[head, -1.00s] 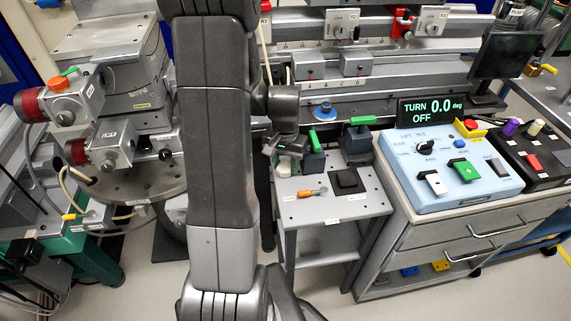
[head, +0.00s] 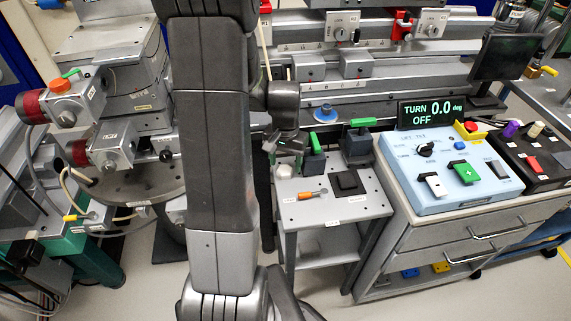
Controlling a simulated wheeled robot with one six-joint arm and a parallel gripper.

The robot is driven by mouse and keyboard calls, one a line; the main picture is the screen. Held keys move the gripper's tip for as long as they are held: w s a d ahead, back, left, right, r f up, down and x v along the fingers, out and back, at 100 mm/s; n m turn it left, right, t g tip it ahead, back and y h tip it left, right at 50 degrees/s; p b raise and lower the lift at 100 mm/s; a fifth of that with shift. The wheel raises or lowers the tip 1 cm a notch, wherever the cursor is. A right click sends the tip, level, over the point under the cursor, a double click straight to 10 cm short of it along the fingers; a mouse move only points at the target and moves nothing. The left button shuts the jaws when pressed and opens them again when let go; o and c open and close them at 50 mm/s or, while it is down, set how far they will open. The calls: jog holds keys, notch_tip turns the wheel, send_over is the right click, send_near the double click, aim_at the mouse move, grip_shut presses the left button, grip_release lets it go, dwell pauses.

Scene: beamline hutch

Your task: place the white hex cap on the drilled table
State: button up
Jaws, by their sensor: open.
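My gripper (head: 285,147) is open at the back left of a small grey side table (head: 330,208). A small whitish rounded piece (head: 285,171), which looks like the white hex cap, sits just below the jaws at the table's back left corner. Its hex shape is too small to make out, and I cannot tell whether a finger touches it. A round grey plate with drilled holes (head: 112,192), likely the drilled table, lies at the left. My arm hides part of its right side.
The side table also holds an orange-handled tool (head: 312,194), a black square block (head: 347,182) and green-topped dark blocks (head: 359,140). A blue control box (head: 450,172) stands on the drawer cabinet at right. Grey motor housings (head: 112,145) stand over the round plate.

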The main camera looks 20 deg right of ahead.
aim_at(286, 168)
notch_tip(286, 168, up, 10)
jog(key=p, duration=0.1)
jog(key=shift+r, duration=0.1)
